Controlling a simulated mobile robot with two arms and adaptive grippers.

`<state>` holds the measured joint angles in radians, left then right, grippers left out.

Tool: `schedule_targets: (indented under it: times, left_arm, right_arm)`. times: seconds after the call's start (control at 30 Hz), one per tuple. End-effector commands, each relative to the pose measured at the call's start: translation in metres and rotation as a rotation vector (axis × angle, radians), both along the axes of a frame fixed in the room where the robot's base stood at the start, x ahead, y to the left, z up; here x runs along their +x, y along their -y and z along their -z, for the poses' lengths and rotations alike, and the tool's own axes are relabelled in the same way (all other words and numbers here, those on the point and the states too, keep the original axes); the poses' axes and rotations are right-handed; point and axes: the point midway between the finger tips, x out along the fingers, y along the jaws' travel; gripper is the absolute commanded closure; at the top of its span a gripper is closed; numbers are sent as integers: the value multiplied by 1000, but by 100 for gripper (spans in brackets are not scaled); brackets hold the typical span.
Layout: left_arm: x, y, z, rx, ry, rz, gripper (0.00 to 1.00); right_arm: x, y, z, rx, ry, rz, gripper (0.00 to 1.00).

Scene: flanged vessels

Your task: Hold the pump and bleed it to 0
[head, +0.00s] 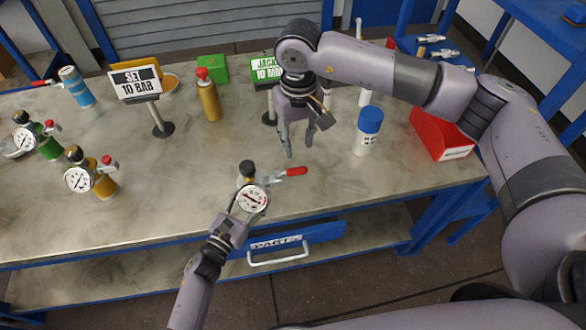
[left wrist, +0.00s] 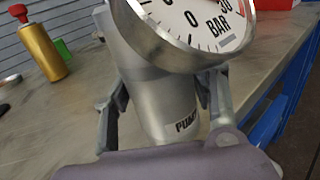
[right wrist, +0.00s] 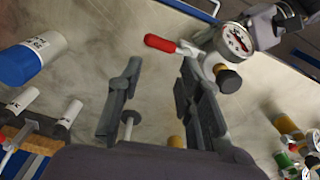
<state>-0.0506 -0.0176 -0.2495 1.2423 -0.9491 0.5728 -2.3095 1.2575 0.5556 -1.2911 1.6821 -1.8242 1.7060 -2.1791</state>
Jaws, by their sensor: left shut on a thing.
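The pump (head: 247,172) is a silver body with a white dial gauge (head: 253,199), a black knob and a red-handled lever (head: 291,171), near the table's front edge. My left gripper (head: 238,216) is shut on it. In the left wrist view the fingers (left wrist: 163,108) sit either side of the silver pump body (left wrist: 165,75), lettered "PUMP". In the right wrist view the gauge (right wrist: 236,41) has a needle too small to read surely. My right gripper (head: 298,150) is open and empty above the table, behind and right of the pump. In its own view the fingers (right wrist: 158,85) are apart.
On the table (head: 210,150) stand a "SET 10 BAR" sign (head: 135,82), gauged orange (head: 105,187) and green (head: 48,147) vessels at left, a red-topped gold bottle (head: 209,100), a blue-capped white bottle (head: 367,131) and a red bin (head: 435,133). A drawer (head: 290,239) is under the front edge.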

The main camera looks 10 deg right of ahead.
Motion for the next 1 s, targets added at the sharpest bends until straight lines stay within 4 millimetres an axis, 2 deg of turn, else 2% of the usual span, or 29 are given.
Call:
schedule_targets:
  times: [0.6,0.73,0.87,1.0]
  left_arm:
    - [0,0,1,1,-1,-1,93]
    - [0,0,1,1,-1,-1,93]
    - [0,0,1,1,-1,-1,93]
    - [0,0,1,1,-1,-1,93]
  right_arm:
    - [0,0,0,0,0,0,67]
    - [0,1,2,9,-16,13,63]
    - [0,3,13,75,-114,88,63]
    - [-2,9,32,239,-330,253,63]
